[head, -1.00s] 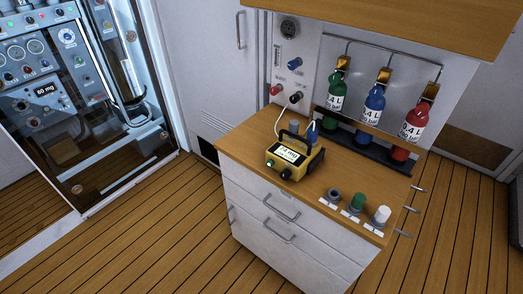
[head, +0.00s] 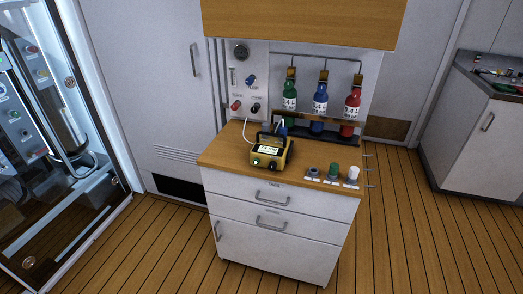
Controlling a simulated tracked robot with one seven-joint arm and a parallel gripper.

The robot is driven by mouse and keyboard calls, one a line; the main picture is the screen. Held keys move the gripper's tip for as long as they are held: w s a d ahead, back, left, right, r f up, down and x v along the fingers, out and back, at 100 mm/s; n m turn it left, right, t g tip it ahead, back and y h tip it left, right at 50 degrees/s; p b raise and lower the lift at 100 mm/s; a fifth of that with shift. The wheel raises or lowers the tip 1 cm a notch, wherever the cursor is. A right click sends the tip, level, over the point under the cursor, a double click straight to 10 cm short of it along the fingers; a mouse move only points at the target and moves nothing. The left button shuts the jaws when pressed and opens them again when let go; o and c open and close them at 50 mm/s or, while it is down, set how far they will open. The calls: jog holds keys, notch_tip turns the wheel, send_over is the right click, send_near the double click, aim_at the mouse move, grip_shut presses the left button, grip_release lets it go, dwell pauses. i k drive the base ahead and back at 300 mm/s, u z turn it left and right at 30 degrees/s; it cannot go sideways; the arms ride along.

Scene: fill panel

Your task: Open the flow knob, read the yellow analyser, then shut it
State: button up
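The yellow analyser (head: 271,152) stands on the wooden top of the white cabinet, its lit display facing me. The figures on the display are too small to read now. A white tube runs from it up to the wall panel (head: 240,60). The panel carries a blue knob (head: 250,80), a red knob (head: 236,105) and a black knob (head: 255,108). I cannot tell which is the flow knob, or whether it is open. My gripper is not in view.
Green (head: 289,103), blue (head: 320,100) and red (head: 352,108) bottles stand in a rack behind the worktop (head: 222,157). Small capped fittings (head: 333,170) line its front right edge. A wooden overhead board (head: 300,22) juts out above. The plank floor (head: 400,230) is clear.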

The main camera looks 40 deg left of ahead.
aim_at(250, 81)
jog(key=u, duration=1.7)
jog(key=i, duration=1)
jog(key=u, duration=0.85)
jog(key=k, duration=1)
